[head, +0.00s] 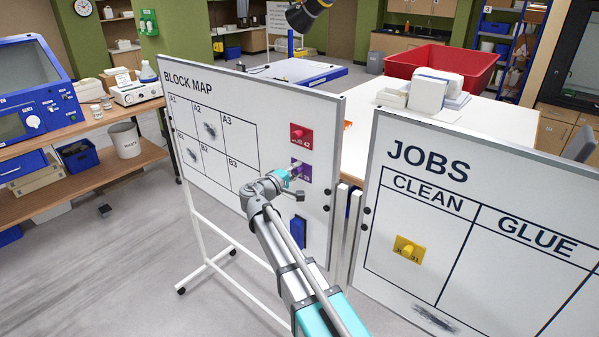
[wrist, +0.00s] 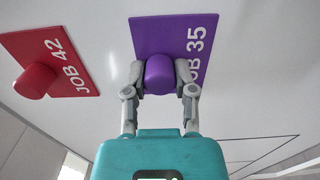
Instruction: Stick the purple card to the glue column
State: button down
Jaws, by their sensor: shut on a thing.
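The purple card (head: 305,172), marked JOB 35 in the wrist view (wrist: 200,38), lies flat against the Block Map whiteboard (head: 285,110), at its right side. My gripper (head: 290,174) is shut on the card's purple knob; in the wrist view the two fingers (wrist: 160,78) press on it from both sides. The glue column (head: 540,285) is the right column of the Jobs whiteboard (head: 480,150), under the word GLUE. The visible part of that column holds no card. The lower part of the Jobs board is cut off by the frame.
A red card (head: 301,135), JOB 42, is just above the purple one, and shows in the wrist view (wrist: 60,55). A blue eraser-like block (head: 299,233) is lower on that board. A yellow card (head: 409,249) sits in the CLEAN column. A narrow gap separates the boards.

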jog(key=shift+s, duration=0.1)
jog(key=shift+s+a, duration=0.35)
jog(key=shift+s+a, duration=0.1)
jog(key=shift+v, duration=2.9)
jog(key=shift+f, duration=0.1)
notch_tip(320, 180, down, 5)
jog(key=b, duration=0.4)
jog(key=shift+b, duration=0.35)
jog(key=shift+s, duration=0.1)
